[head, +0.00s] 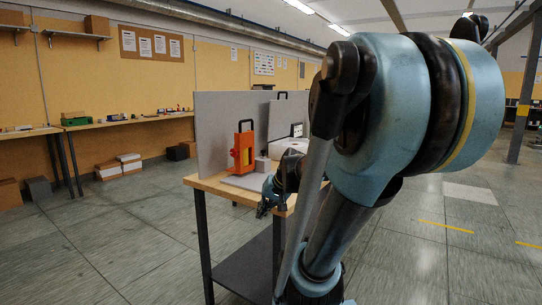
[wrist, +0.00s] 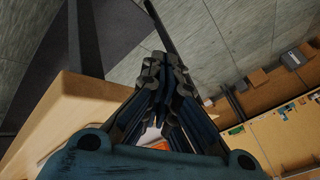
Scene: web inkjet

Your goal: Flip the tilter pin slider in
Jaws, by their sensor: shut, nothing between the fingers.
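I cannot make out which part is the tilter pin slider at this size. My gripper (head: 266,206) hangs at the table's front edge, to the right of and lower than the orange device, apart from it. In the wrist view my gripper (wrist: 160,62) has its fingers together and empty. A small orange patch shows low between the finger links there. My arm hides the table's right part.
The wooden table (head: 213,184) has dark legs and a lower shelf. A grey panel (head: 212,125) stands behind the device and a small grey block (head: 262,164) beside it. Long workbenches line the far wall. The floor left of the table is open.

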